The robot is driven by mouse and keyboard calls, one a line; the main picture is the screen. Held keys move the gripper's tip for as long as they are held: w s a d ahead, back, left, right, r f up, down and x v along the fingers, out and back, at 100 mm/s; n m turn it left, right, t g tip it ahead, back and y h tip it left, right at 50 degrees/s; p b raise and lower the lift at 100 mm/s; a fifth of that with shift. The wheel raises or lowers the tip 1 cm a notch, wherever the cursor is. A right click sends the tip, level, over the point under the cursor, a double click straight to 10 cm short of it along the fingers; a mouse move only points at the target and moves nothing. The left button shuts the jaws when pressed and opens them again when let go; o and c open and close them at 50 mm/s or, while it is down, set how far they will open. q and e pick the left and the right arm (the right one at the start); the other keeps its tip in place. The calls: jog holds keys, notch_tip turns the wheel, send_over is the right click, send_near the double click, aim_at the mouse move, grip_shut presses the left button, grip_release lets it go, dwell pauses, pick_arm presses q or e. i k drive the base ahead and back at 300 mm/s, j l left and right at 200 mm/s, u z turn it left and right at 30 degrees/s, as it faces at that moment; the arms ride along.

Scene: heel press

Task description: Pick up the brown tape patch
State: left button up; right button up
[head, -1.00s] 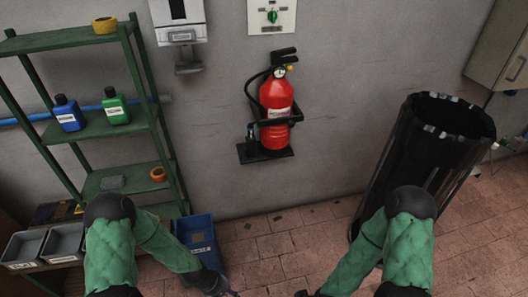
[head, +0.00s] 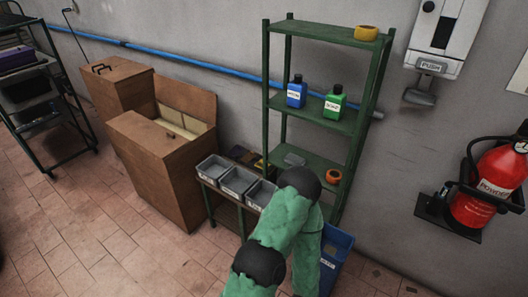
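I cannot make out a brown tape patch in the head view. A yellow tape roll (head: 366,33) lies on the top shelf of a green rack (head: 318,118). An orange roll (head: 333,177) sits on its lower shelf. Small dark and yellow items (head: 262,164) lie beside the grey bins, too small to identify. My green-sleeved arm parts fill the bottom centre; neither gripper is in view.
Grey bins (head: 238,182) stand on a low bench, with brown wooden boxes (head: 158,165) to their left. A blue bin (head: 336,250) stands below the rack. A fire extinguisher (head: 488,190) hangs at right. The tiled floor (head: 85,240) at lower left is clear.

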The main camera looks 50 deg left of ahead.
aim_at(246, 158)
jog(key=u, duration=1.8)
jog(key=i+j, duration=0.15)
jog(key=j, duration=0.35)
jog(key=i+j+z, duration=0.1)
jog(key=j, duration=0.4)
jog(key=i+j, duration=0.2)
jog(key=j, duration=0.3)
jog(key=i+j+z, duration=0.1)
jog(key=j, duration=0.4)
jog(key=i+j+z, duration=0.1)
jog(key=j, duration=0.4)
jog(key=i+j, duration=0.2)
jog(key=j, duration=0.3)
jog(key=i+j+z, duration=0.1)
jog(key=j, duration=0.45)
jog(key=i+j, duration=0.15)
jog(key=i, duration=1.4)
